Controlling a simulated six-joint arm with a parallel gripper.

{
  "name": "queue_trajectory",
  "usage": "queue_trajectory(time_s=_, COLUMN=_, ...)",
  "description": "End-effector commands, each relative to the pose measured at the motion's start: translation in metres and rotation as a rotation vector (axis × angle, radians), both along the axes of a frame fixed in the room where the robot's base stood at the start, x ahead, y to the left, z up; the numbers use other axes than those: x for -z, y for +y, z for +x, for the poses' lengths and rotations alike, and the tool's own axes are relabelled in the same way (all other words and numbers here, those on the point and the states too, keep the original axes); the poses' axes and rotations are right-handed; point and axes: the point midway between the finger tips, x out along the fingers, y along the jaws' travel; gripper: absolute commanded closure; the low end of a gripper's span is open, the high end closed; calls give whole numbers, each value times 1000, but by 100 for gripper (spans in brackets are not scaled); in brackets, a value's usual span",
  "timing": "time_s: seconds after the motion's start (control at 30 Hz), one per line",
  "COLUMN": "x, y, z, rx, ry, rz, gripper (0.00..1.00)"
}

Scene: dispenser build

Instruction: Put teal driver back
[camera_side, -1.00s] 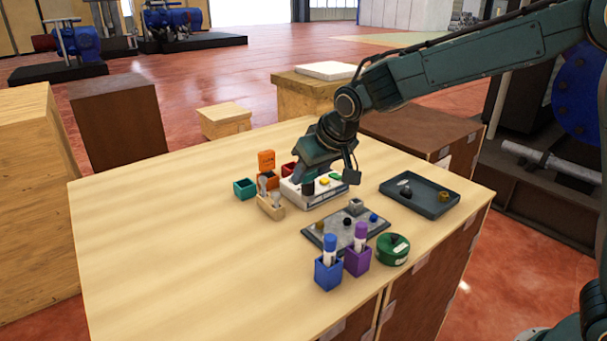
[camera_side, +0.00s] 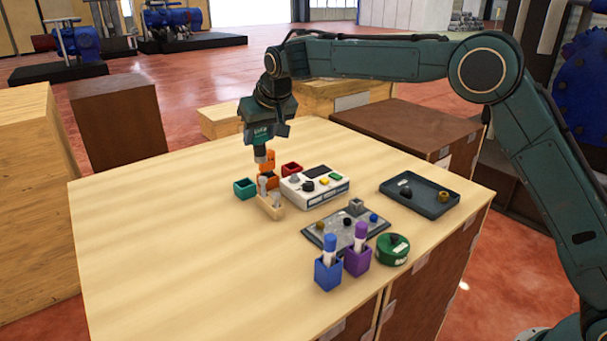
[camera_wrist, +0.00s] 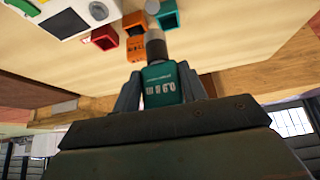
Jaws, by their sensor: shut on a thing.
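My gripper (camera_side: 258,136) is shut on the teal driver (camera_wrist: 160,82). The driver's labelled handle sits between the fingers in the wrist view, with its grey shaft (camera_wrist: 155,47) beyond the handle. In the side view the driver hangs about upright above the back of the small holders, its lower end overlapping the orange items. The teal holder (camera_side: 245,188) is an open square box to the left; it also shows in the wrist view (camera_wrist: 168,16) and looks empty. The driver is apart from it.
The orange holder (camera_side: 268,182) with an orange piece, the red holder (camera_side: 291,169) and a wooden block (camera_side: 270,208) with grey-topped pieces crowd close. A white device (camera_side: 315,187), grey board (camera_side: 330,236) and dark tray (camera_side: 420,203) stand to the right. The table's left is clear.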

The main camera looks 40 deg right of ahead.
Motion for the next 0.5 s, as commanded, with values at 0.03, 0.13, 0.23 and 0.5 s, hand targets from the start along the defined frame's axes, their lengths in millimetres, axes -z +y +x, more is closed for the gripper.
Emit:
queue_trajectory(time_s=0.03, x=-1, y=2, z=6, rx=2, ry=-2, rz=1, gripper=94)
queue_trajectory(time_s=0.13, x=-3, y=5, z=16, rx=4, ry=-3, rz=1, gripper=94)
queue_trajectory(time_s=0.23, x=-5, y=8, z=25, rx=8, ry=-3, rz=2, gripper=94)
queue_trajectory(time_s=0.5, x=-7, y=16, z=44, rx=14, ry=-3, rz=2, gripper=94)
